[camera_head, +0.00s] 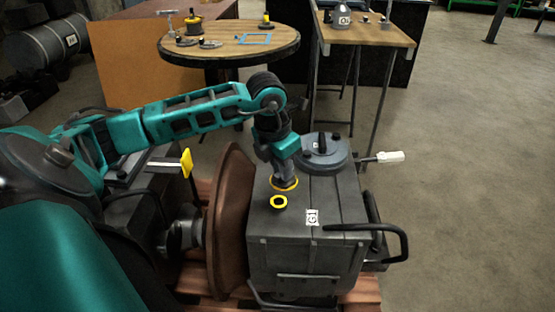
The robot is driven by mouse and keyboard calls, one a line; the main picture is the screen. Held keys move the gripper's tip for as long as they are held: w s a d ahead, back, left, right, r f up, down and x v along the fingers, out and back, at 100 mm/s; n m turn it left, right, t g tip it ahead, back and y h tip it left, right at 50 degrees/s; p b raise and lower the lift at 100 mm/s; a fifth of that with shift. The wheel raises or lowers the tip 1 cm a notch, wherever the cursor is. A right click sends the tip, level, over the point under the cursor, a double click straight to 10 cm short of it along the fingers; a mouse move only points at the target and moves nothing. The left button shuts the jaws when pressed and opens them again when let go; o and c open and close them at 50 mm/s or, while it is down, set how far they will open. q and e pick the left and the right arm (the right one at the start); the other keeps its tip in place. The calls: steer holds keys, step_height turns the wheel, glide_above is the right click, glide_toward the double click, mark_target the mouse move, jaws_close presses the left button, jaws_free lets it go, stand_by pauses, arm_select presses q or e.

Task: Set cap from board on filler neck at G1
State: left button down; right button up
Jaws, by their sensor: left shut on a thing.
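The grey machine housing marked G1 (312,217) stands at the centre on a wooden pallet. On its top, a small yellow ring with a dark opening (279,202) looks like the filler neck. My left gripper (284,178) points down just behind this ring as seen here. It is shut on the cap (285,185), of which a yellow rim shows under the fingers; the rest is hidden. Whether the cap touches the housing top, I cannot tell. My right gripper is not in view.
A dark round cover (325,152), a black handle (380,228) and a white-handled tool (388,157) are around the housing's right side. A brown flywheel-like disc (229,222) and yellow dipstick-like handle (187,162) stand left. A round table (222,48) with parts is behind.

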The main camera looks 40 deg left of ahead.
mark_target(277, 186)
arm_select(q)
steer(key=n, duration=0.1)
steer(key=a+n+b, duration=0.1)
steer(key=n, duration=0.1)
steer(key=shift+w+a+y, duration=0.15)
steer(key=shift+a+y, duration=0.15)
steer(key=shift+f, duration=0.25)
steer(key=shift+f+b, duration=0.35)
steer(key=shift+b, duration=0.1)
steer(key=b+x, duration=0.1)
steer(key=x, duration=0.1)
steer(key=s+b+x, duration=0.1)
steer(key=b+x, duration=0.1)
steer(key=shift+w+f, duration=0.1)
steer(key=shift+f, duration=0.15)
steer(key=shift+f+b, duration=0.5)
steer(key=shift+f, duration=0.2)
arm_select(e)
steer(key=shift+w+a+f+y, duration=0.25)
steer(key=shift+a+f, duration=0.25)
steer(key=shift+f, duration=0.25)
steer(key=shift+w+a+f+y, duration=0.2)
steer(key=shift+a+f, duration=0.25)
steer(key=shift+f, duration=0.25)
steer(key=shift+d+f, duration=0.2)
arm_select(q)
steer(key=shift+f, duration=0.15)
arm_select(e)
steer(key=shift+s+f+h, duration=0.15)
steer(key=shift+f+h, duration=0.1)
